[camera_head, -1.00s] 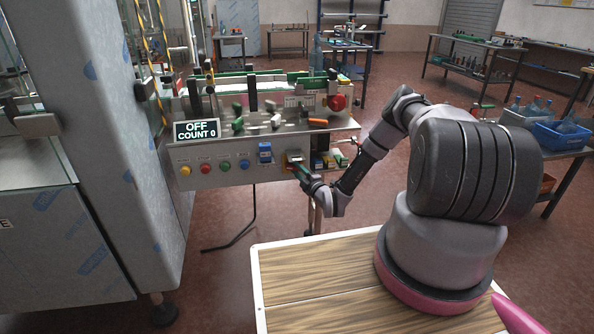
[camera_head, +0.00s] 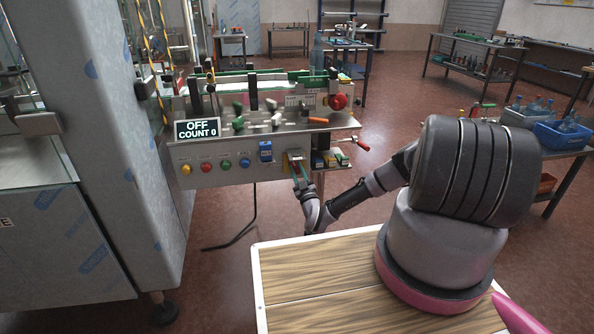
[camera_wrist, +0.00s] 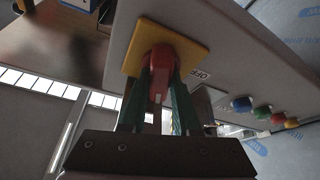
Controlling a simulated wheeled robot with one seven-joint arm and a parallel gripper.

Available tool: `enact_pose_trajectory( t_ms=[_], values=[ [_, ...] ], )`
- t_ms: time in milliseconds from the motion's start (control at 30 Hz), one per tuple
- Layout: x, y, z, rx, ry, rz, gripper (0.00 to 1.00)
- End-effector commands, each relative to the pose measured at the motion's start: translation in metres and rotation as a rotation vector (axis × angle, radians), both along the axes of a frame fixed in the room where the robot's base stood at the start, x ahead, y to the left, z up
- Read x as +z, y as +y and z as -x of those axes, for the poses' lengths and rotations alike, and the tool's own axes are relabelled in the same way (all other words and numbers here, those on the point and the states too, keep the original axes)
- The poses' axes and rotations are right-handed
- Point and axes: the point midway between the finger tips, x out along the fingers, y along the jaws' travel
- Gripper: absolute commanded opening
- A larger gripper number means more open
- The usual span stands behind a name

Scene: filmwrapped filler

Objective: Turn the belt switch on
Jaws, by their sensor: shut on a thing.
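The belt switch is a red knob (camera_wrist: 160,62) on a square yellow plate (camera_wrist: 190,52) in the wrist view. A label reading OFF sits beside the plate. My gripper (camera_wrist: 159,82) has its two green fingers on either side of the knob and is shut on it. In the head view my gripper (camera_head: 298,169) reaches up from below to the right part of the machine's front panel (camera_head: 222,178). The knob is too small to make out there. The display (camera_head: 197,129) reads OFF, COUNT 0.
A yellow button (camera_head: 186,169), red button (camera_head: 206,167), green button (camera_head: 226,165) and blue button (camera_head: 245,163) line the panel's left part. A red-handled lever (camera_head: 362,144) sticks out right.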

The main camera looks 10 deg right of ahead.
Motion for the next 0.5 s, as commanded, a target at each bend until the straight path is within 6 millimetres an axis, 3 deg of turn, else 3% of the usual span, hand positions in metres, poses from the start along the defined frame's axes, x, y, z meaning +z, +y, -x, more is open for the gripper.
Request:
enact_pose_trajectory(
  t_ms=[500],
  values=[
    [-0.0019,0.0025,0.0011,0.0,0.002,-0.326,0.0]
  ],
)
